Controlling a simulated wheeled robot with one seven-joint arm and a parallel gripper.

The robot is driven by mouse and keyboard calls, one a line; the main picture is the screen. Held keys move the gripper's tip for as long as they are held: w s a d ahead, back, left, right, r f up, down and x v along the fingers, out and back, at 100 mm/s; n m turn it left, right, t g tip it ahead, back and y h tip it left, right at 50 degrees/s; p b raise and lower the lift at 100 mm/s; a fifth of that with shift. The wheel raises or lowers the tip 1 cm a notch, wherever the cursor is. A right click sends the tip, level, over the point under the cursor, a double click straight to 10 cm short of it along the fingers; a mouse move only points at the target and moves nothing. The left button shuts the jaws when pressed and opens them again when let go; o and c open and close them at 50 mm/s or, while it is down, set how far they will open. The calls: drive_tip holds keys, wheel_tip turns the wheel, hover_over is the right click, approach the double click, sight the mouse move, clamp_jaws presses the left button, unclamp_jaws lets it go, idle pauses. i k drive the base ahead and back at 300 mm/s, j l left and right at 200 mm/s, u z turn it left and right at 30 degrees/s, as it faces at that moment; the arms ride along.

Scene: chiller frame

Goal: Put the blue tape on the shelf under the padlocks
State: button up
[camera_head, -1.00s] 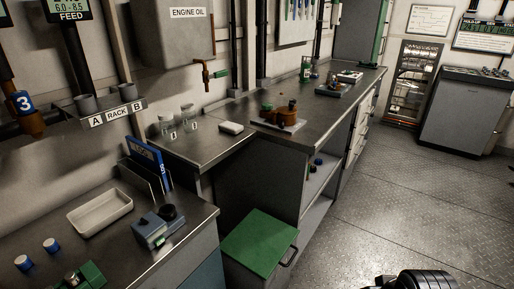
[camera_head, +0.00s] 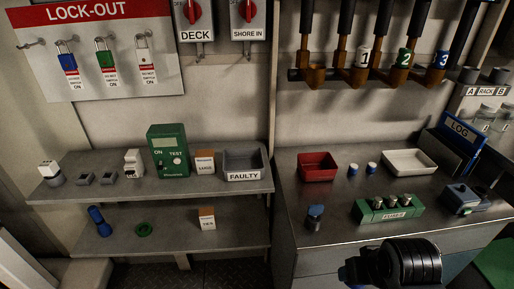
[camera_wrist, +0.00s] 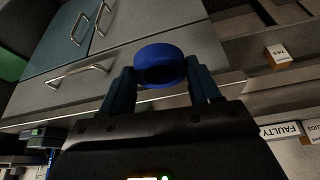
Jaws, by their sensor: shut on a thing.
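My gripper (camera_wrist: 160,80) is shut on the roll of blue tape (camera_wrist: 159,63) in the wrist view, with one finger on each side of the ring. The tape is held in the air in front of grey drawers. In the head view, part of my arm shows at the bottom right, and the tape cannot be made out there. Blue, green and white padlocks (camera_head: 104,60) hang on the LOCK-OUT board at the upper left. Under them are an upper shelf (camera_head: 130,194) and a lower shelf (camera_head: 178,236).
The upper shelf holds several items, including a green tester (camera_head: 168,150) and a FAULTY bin (camera_head: 243,165). The lower shelf holds a blue torch (camera_head: 99,220), a green ring (camera_head: 145,229) and a TIES box (camera_head: 207,218), with bare room between them. A metal counter (camera_head: 340,205) stands to the right.

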sight(143, 153)
drive_tip(key=j+u, duration=0.2)
drive_tip(key=j, duration=0.15)
drive_tip(key=i+j+u, duration=0.2)
drive_tip(key=j, duration=0.15)
drive_tip(key=j+u, duration=0.2)
drive_tip(key=j, duration=0.15)
drive_tip(key=i+j+u, duration=0.2)
drive_tip(key=j, duration=0.15)
